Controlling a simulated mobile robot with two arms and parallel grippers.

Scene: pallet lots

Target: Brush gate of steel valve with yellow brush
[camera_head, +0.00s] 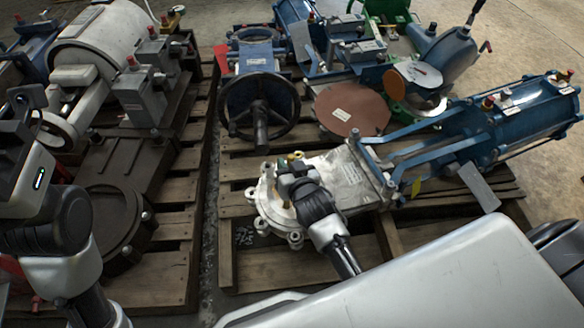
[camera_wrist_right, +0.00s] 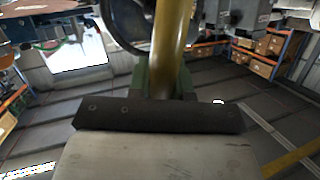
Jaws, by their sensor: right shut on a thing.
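The steel valve (camera_head: 352,178) lies on a wooden pallet in the head view, with a pale round flanged end at its left and a blue actuator at its right. My right gripper (camera_head: 293,168) is over the flanged end, seen from behind. In the right wrist view it is shut on the yellow brush (camera_wrist_right: 174,40), whose yellow handle stands between the jaws. The brush's bristles are hidden, so I cannot tell whether they touch the gate. My left arm is at the left edge of the head view; its fingertips cannot be made out.
A blue valve with a black handwheel (camera_head: 259,100) stands behind the steel valve. A brown disc (camera_head: 352,109) and other blue and green valves are at the back. Bare concrete floor (camera_head: 540,35) is at the upper right.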

